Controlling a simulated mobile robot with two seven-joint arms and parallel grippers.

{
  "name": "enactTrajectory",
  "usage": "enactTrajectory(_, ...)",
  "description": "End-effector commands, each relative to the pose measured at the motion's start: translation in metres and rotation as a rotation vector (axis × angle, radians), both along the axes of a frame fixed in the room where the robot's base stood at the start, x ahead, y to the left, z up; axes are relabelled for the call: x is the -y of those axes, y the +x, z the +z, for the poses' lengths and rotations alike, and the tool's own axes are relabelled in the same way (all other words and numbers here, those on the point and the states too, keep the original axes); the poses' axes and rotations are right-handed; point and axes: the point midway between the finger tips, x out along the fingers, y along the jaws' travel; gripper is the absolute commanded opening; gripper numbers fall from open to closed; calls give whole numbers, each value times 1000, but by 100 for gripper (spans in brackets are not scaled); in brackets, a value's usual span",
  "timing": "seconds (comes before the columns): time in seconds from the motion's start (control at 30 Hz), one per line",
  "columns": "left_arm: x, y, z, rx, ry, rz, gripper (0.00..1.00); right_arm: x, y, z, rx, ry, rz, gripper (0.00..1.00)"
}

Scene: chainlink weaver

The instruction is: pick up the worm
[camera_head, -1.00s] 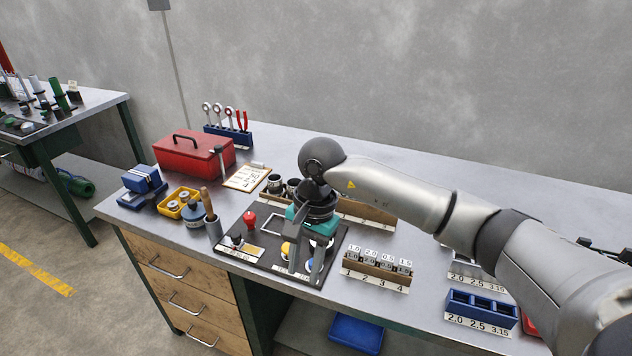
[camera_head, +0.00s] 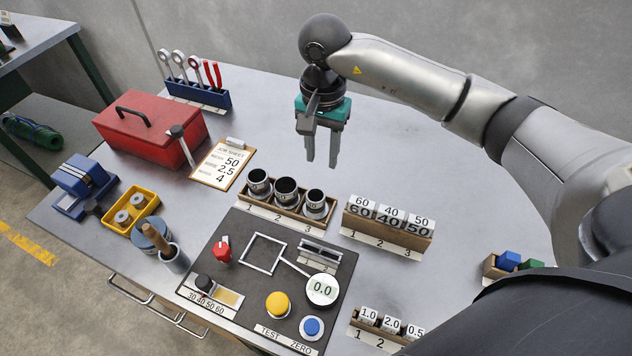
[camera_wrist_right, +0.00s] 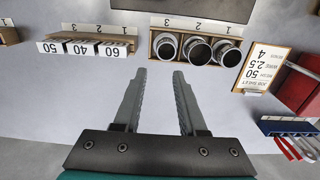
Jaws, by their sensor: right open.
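My right gripper (camera_head: 321,163) is open and empty, pointing down above the bare bench behind the racks. In the right wrist view its two fingers (camera_wrist_right: 155,75) are apart with only bench between them. A wooden rack (camera_head: 271,213) holds three dark, metal-rimmed hollow cylinders in slots 1, 2 and 3: the first (camera_head: 258,182), the middle one (camera_head: 286,189) and the third (camera_head: 315,202). I cannot tell whether one of these is the worm or holds it. The cylinders also show in the right wrist view (camera_wrist_right: 198,51), beyond the fingertips. My left gripper is not in view.
A block rack marked 60, 40, 50 (camera_head: 388,231) stands right of the cylinders. A black panel (camera_head: 238,262) with buttons and a 0.0 dial lies in front. A red toolbox (camera_head: 150,135) and job sheet (camera_head: 222,165) stand left. Bare bench lies behind the racks.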

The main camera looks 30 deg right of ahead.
Motion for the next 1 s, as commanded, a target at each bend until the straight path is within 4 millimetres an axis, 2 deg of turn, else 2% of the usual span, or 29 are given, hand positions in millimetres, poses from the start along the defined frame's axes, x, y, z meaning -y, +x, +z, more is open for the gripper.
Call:
enactTrajectory(0.17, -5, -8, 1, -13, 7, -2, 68, -1, -2, -25, -7, 2, 0, 41)
enactTrajectory(0.43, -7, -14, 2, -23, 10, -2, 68, 0, -2, -81, -6, 0, -1, 41)
enactTrajectory(0.53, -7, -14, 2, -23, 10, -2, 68, 0, -1, -93, -3, 1, -1, 41)
enactTrajectory(0.77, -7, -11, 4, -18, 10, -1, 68, 1, -1, -107, -3, 1, -1, 41)
enactTrajectory(1.0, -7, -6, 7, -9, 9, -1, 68, 6, 0, -141, -3, 1, -2, 41)
